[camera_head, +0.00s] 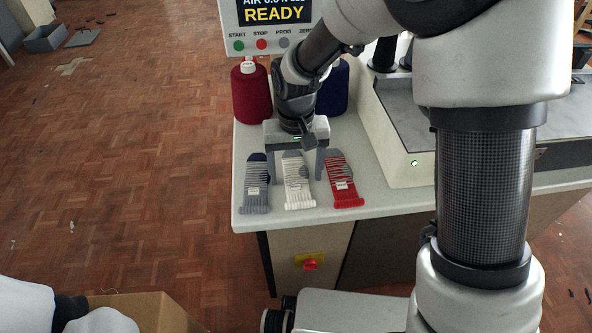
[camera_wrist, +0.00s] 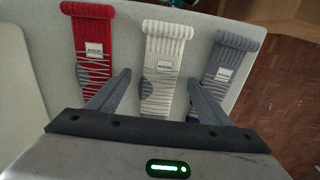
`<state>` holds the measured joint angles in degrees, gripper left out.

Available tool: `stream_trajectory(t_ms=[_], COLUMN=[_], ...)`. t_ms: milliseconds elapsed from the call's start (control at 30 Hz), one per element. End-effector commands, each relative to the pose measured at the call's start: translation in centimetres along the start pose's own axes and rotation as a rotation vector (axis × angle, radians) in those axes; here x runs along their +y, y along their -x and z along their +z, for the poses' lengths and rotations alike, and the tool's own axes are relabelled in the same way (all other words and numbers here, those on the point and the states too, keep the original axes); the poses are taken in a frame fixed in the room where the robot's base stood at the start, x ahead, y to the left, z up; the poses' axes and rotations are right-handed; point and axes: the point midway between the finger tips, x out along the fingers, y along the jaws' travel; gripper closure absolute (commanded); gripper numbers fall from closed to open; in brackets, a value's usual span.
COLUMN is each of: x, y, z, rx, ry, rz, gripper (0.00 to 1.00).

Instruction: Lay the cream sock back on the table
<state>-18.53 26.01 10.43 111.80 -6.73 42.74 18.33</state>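The cream sock (camera_head: 298,191) lies flat on the pale table (camera_head: 392,200), between a grey sock (camera_head: 257,191) on its left and a red sock (camera_head: 342,181) on its right. My gripper (camera_head: 299,176) is above the far part of the cream sock, pointing down. In the wrist view my gripper (camera_wrist: 160,80) is open, with one finger on each side of the cream sock (camera_wrist: 169,50) and gaps between. The red sock (camera_wrist: 90,40) and the grey sock (camera_wrist: 225,65) flank it there. The gripper body hides the cream sock's far end.
A dark red yarn cone (camera_head: 251,96) and a blue one (camera_head: 335,92) stand behind my gripper. A display panel (camera_head: 267,30) is above them. A light machine bed (camera_head: 398,140) borders the right. The table's front edge lies just beyond the socks' cuffs.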

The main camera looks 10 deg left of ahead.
Motion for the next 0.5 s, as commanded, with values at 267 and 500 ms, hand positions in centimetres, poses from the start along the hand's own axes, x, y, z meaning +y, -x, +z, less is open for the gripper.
stream_trajectory(t_ms=[267, 500], x=[0.0, 0.0], y=[1.5, 6.7], z=[-0.1, -0.1], rx=[0.001, 0.005], ry=[-0.001, 0.0], rz=[0.0, 0.0], gripper=[0.28, 0.28])
